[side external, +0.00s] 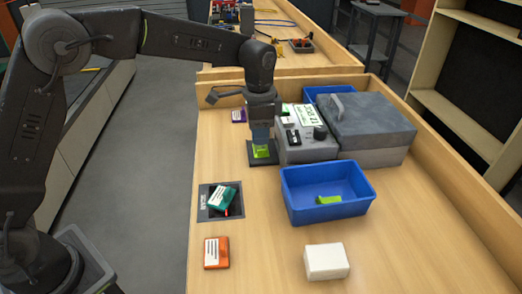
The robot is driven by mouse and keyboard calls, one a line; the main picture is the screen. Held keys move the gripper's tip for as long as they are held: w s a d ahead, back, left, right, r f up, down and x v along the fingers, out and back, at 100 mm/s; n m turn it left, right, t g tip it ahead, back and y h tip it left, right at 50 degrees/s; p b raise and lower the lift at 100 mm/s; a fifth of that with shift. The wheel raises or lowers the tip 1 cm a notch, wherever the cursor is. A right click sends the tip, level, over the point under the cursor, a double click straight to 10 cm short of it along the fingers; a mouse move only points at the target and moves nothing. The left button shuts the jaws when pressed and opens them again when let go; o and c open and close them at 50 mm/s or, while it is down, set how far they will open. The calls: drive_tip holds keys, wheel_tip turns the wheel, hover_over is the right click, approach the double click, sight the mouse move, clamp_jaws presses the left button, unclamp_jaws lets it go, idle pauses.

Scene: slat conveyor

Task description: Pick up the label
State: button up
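A white label with green print (304,117) shows on top of a grey device (306,148) with a black knob, which looks like a label printer. My gripper (261,146) points straight down just left of the device, over a dark plate. A small yellow-green block (261,153) shows at its fingertips. The view is too small to tell whether the fingers touch or grip the block. My gripper is apart from the white label.
A blue bin (292,201) holds a green block (328,200). A teal box (222,197) rests tilted in a dark recess. An orange box (216,252) and a white box (326,261) lie nearer. A large grey case (362,122) stands right of the device. The wooden bench's middle left is clear.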

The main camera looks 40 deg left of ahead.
sight(259, 148)
wheel_tip(259, 148, down, 5)
drive_tip(key=shift+f, duration=0.1)
idle(0.3)
clamp_jaws()
